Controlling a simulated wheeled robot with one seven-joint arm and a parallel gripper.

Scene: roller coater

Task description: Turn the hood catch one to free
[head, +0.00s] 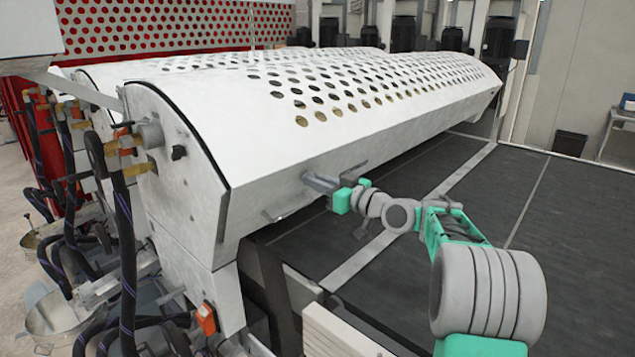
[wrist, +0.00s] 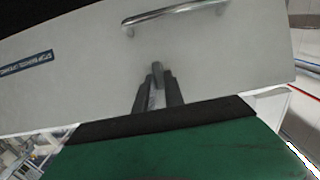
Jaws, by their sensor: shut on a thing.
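The hood (head: 330,145) is a long white cover with a perforated curved top and a plain lower front face. My gripper (head: 316,182) is at that front face, toward its near end. In the wrist view, my two dark fingers (wrist: 157,95) are closed around a small grey catch (wrist: 157,70) that sticks out from the white face (wrist: 220,60). The fingers hide most of the catch, so its exact turn is hard to tell. In the head view the catch is hidden by my gripper.
A metal bar handle (wrist: 175,14) is fixed to the face close to the catch. A blue label (wrist: 26,63) is on the same face. A dark conveyor bed (head: 430,195) extends below and right of the hood. Hoses and valves (head: 125,220) crowd the left end.

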